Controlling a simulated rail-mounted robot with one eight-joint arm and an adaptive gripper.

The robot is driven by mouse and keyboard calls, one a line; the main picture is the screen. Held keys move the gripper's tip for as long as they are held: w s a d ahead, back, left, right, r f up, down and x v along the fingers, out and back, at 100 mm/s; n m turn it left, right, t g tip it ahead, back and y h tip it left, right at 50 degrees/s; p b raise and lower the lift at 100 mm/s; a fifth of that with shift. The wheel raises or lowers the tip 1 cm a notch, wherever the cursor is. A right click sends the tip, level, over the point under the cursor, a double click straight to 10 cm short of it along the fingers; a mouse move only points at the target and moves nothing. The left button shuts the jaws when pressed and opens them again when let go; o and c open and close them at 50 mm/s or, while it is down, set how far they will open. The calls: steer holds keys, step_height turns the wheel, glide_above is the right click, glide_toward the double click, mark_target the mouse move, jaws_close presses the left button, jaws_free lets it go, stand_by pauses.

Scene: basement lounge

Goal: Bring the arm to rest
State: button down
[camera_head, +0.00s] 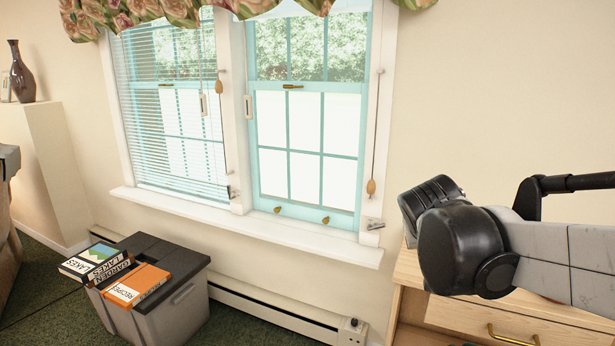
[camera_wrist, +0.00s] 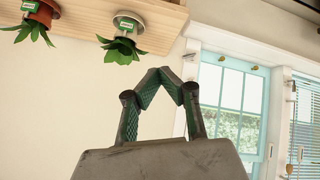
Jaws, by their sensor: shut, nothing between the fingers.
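My arm shows at the right of the head view, folded above a wooden dresser (camera_head: 408,271); its gripper fingers cannot be made out there. In the wrist view my gripper (camera_wrist: 166,78) is shut, its green-padded fingers meeting at the tips with nothing between them. It is in free air, apart from the shelf and plants. The wrist view is rolled over, with the wooden shelf (camera_wrist: 160,22) along its top edge.
A grey bin (camera_head: 177,308) with several books (camera_head: 137,285) on its lid stands below the window (camera_head: 306,120). A baseboard heater (camera_head: 270,306) runs along the wall. Two potted plants (camera_wrist: 122,48) hang inverted in the wrist view. A dark vase (camera_head: 21,75) stands far left.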

steer(key=s+a+f+y+p, duration=0.1)
steer(key=s+a+f+y, duration=0.1)
steer(key=s, duration=0.9)
steer(key=s+a+f+g+y+p, duration=0.1)
steer(key=s+a+f+y, duration=0.1)
steer(key=s, duration=0.8)
steer(key=shift+s+a+g+p, duration=0.3)
steer(key=shift+s, duration=0.1)
